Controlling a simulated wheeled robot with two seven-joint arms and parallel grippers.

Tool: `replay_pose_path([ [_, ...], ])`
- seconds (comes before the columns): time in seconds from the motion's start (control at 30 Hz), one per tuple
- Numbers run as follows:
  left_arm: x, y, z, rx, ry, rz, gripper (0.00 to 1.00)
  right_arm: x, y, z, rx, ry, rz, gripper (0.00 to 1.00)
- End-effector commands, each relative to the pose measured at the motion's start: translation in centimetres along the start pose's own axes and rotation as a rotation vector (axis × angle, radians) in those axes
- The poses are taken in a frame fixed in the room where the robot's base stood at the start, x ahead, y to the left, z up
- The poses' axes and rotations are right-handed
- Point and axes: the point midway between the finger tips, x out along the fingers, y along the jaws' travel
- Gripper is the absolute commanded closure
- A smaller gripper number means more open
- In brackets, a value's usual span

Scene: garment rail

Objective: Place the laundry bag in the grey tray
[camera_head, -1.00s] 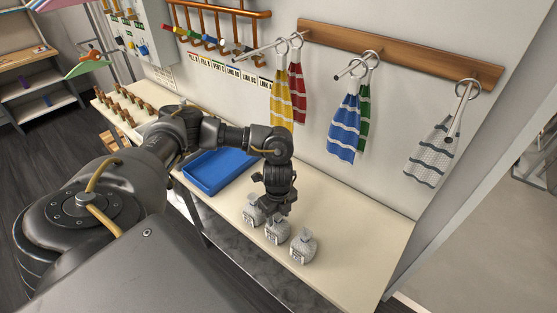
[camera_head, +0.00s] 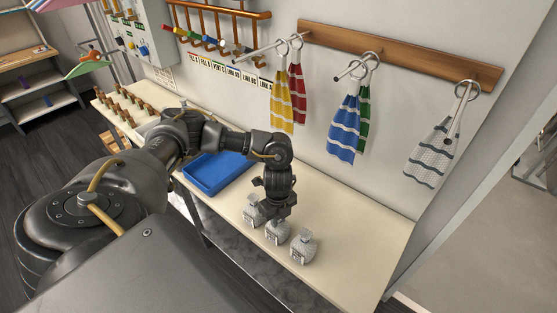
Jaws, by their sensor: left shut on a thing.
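Three small grey-white laundry bags stand in a row on the cream bench: a left one (camera_head: 251,217), a middle one (camera_head: 276,235) and a right one (camera_head: 302,247). My left gripper (camera_head: 277,219) points down over the row and is shut on the top of the middle bag. That bag's neck is hidden by the fingers, and it appears to rest on the bench still. The tray (camera_head: 206,190) on the bench looks blue, not grey; it lies left of the bags, partly behind my left arm. My right gripper is not in view.
Striped towels hang on wall hooks above: yellow (camera_head: 283,105), red (camera_head: 297,92), blue (camera_head: 343,130), green (camera_head: 364,120) and grey (camera_head: 430,155). Small brown pegs (camera_head: 122,105) stand at the bench's far left. The bench right of the bags (camera_head: 360,240) is clear.

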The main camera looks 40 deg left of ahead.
Motion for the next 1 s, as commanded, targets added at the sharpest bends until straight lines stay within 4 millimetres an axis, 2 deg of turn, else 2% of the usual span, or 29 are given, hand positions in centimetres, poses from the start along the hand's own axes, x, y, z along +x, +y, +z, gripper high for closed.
replay_pose_path([
  [0.27,-0.4,-0.1,0.0,0.000,0.001,-0.002,1.00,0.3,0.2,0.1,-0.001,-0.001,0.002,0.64],
  [0.47,-2.8,-0.2,-0.1,0.004,0.001,-0.008,1.00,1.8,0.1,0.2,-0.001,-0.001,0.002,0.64],
  [0.5,-4.1,0.2,-0.3,0.007,0.000,-0.008,1.00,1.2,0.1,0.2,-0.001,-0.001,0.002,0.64],
  [0.73,-9.7,4.2,-2.8,0.009,-0.002,-0.008,1.00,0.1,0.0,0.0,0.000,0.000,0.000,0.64],
  [1.0,-12.0,9.6,-6.3,0.012,0.000,-0.003,1.00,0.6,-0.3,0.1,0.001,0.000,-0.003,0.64],
])
